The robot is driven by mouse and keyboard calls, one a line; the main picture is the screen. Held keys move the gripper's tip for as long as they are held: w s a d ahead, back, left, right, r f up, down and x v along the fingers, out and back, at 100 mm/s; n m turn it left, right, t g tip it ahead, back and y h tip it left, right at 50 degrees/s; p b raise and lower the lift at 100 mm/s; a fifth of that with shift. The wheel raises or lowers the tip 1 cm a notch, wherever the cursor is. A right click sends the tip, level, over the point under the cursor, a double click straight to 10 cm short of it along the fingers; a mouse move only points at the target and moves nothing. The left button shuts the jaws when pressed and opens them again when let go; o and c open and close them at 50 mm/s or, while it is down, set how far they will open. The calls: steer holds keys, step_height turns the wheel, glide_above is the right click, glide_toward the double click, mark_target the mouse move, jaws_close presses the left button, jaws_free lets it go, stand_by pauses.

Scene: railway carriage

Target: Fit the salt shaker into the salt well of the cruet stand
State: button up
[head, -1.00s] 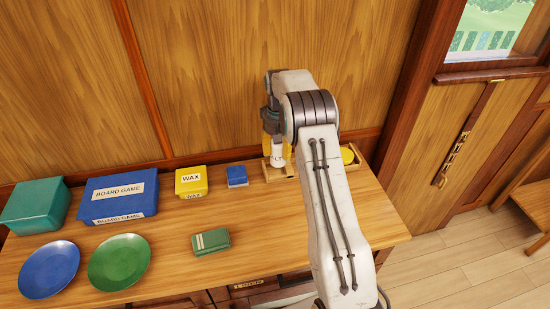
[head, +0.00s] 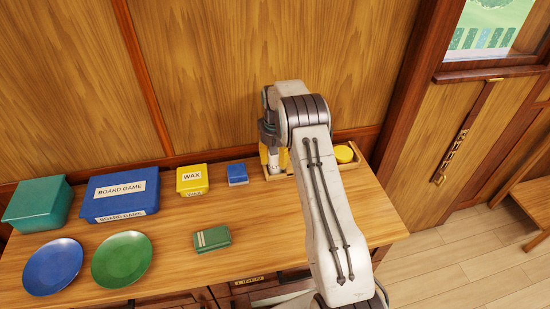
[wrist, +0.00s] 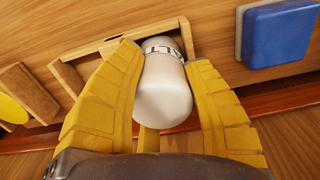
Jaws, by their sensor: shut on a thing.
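The shaker's far end is at the framed opening at the stand's left end, next to the blue box. I cannot tell how deep it is inside. In the head view the shaker (head: 273,164) shows small, and my arm hides the middle of the stand.
A small blue box (head: 237,174) is close on the left, then a yellow wax box (head: 192,180). A green box (head: 212,239) lies in front. The wall is just behind the stand.

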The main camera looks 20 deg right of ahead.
steer(key=shift+f, duration=0.15)
steer(key=o, duration=1.2)
steer(key=shift+c, duration=0.2)
